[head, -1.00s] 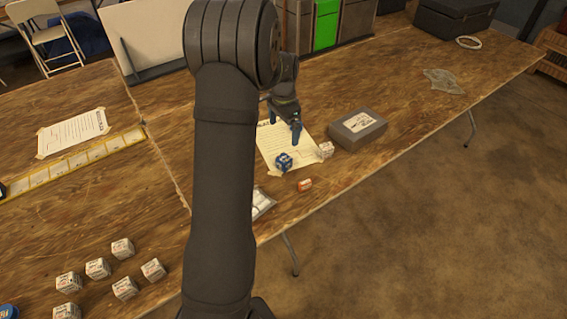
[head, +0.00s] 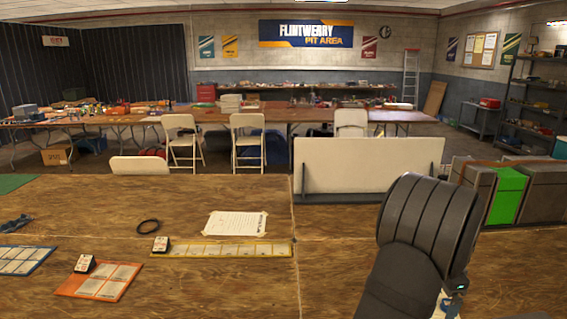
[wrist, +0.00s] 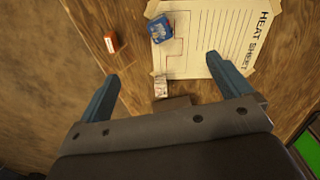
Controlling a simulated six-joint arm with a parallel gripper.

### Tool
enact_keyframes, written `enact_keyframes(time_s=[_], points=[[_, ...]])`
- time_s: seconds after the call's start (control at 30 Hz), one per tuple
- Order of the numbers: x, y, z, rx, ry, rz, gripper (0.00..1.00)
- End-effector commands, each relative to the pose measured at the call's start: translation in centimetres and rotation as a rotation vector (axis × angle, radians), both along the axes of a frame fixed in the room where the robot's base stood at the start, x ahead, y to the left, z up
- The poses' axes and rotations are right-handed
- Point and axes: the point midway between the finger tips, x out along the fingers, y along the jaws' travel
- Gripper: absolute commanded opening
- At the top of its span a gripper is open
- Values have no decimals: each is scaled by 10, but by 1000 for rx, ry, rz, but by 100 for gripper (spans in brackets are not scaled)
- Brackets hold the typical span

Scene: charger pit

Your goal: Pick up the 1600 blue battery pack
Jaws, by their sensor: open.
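A blue pack (wrist: 160,29) with a pale printed top lies on the edge of a white heat sheet (wrist: 215,42) in the wrist view. Its label is too small to read, so I cannot tell whether it says 1600. My gripper (wrist: 162,67) is open and empty, its two blue fingers spread wide. The blue pack lies beyond the fingertips, ahead of the gap between them, and is not touched. In the head view my arm hides most of the gripper, and the blue pack is out of view.
A small orange pack (wrist: 111,42) lies left of the blue one. A whitish pack (wrist: 161,86) sits between the fingers.

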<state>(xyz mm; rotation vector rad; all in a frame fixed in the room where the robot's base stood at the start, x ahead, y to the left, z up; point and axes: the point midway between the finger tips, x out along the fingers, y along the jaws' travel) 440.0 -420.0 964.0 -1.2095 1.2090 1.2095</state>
Motion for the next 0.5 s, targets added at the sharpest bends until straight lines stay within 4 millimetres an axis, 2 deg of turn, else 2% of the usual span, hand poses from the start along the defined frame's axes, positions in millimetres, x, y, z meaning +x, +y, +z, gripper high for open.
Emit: enact_keyframes(time_s=[0.03, 0.1, 0.13, 0.4, 0.5], points=[[0, 0, 0, 0, 0, 0, 84], [0, 0, 0, 0, 0, 0, 71], [0, 0, 0, 0, 0, 0, 67], [0, 0, 0, -1, 0, 7, 67], [0, 1, -1, -10, 2, 68, 67]])
